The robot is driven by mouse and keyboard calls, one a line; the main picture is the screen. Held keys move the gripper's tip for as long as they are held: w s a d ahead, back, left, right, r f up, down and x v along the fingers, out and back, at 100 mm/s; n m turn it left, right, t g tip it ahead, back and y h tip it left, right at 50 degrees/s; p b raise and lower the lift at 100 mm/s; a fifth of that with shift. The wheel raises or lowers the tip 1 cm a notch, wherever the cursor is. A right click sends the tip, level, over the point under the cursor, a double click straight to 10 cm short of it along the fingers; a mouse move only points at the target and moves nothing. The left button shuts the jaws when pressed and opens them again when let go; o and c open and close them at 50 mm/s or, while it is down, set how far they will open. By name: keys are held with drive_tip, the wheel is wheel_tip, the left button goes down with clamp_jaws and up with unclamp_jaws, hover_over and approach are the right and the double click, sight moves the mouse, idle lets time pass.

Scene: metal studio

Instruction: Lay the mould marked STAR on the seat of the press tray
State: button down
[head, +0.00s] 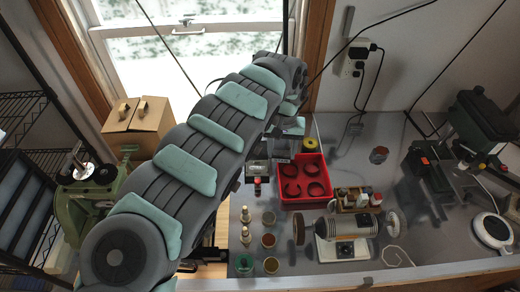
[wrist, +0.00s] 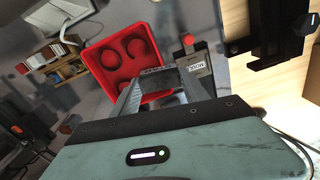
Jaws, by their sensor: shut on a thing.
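My gripper (wrist: 160,78) is shut on a grey block-like piece (wrist: 153,71), mostly hidden between its fingers; I cannot read a mark on it. In the head view my gripper (head: 281,148) is largely hidden by my arm, left of the red tray. A flat grey mould (wrist: 196,68) with a red knob and a white label lies just right of the fingers in the wrist view. Its label seems to read MOON. I cannot make out a mark STAR, nor tell the press tray's seat for certain; a black fixture (wrist: 268,47) stands on pale wood at the right.
A red tray (head: 316,201) with dark ring-shaped pieces lies beside the gripper. Small jars (head: 268,240), a bench motor (head: 345,228) and a wooden bottle rack (head: 357,200) stand near it. A green machine (head: 85,200) is at the left. Grey bench right of the tray is partly clear.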

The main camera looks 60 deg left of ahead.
drive_tip(key=s+a+f+n+b, duration=0.1)
drive_tip(key=s+a+b, duration=0.3)
drive_tip(key=a, duration=0.4)
drive_tip(key=shift+s+f+n, duration=0.3)
drive_tip(key=shift+f, duration=0.2)
drive_tip(key=shift+w+r+p, duration=0.15)
drive_tip(key=shift+r+p, duration=0.1)
drive_tip(key=shift+p, duration=0.8)
drive_tip(key=shift+p, duration=0.75)
drive_tip(key=b, duration=0.5)
hover_over(257, 168)
drive_tip(key=shift+d+f, duration=0.1)
drive_tip(key=shift+f, duration=4.75)
